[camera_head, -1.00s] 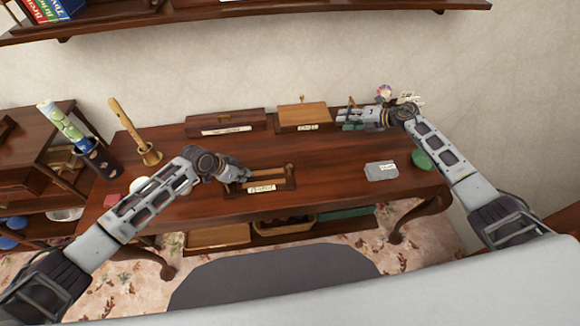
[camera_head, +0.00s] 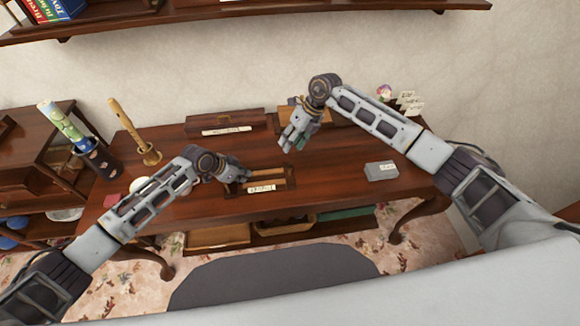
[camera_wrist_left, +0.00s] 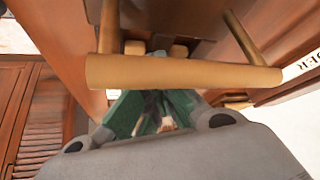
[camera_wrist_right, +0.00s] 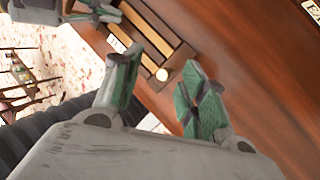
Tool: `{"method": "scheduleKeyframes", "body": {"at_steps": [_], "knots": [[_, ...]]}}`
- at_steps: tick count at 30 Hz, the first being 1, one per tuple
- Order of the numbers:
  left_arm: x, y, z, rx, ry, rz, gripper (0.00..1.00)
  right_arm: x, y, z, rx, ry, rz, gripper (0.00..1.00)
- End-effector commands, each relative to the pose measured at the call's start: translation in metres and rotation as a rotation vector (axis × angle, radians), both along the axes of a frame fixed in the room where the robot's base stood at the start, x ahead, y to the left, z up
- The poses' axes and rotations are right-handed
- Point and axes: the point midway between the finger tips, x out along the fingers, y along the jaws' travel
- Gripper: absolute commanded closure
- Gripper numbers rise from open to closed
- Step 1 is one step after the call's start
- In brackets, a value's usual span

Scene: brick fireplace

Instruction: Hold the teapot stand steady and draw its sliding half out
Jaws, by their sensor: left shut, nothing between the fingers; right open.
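The teapot stand (camera_head: 284,187) is a low brown wooden frame with lighter slats and a white label, lying on the table. My left gripper (camera_head: 246,177) is at its left end. In the left wrist view a light wooden bar (camera_wrist_left: 185,73) crosses in front of that gripper's green fingers (camera_wrist_left: 157,118), which are shut with nothing between them. My right gripper (camera_head: 286,146) is open, above and behind the stand's right end.
A dark box (camera_head: 222,119) with a label stands at the back; a lighter wooden box behind is partly hidden by my right arm. A grey box (camera_head: 381,171) lies at the right. The tabletop front right is clear.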

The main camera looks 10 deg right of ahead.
Motion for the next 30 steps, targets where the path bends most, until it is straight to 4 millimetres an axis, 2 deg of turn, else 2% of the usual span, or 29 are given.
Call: {"method": "scheduleKeyframes", "body": {"at_steps": [1,8,15,30], "knots": [[-0.006,0.003,-0.01,0.011,0.017,-0.001,1.0,-0.004,0.005,0.003,-0.043,-0.005,0.027,0.58],[-0.006,0.003,-0.01,0.012,0.017,-0.001,1.0,-0.02,0.014,0.01,-0.247,-0.027,0.121,0.58],[-0.006,0.003,-0.01,0.012,0.017,-0.001,1.0,-0.028,0.014,0.017,-0.39,-0.052,0.165,0.58],[-0.006,0.003,-0.01,0.012,0.017,-0.001,1.0,-0.03,0.013,0.018,-0.42,-0.057,0.172,0.58]]}}
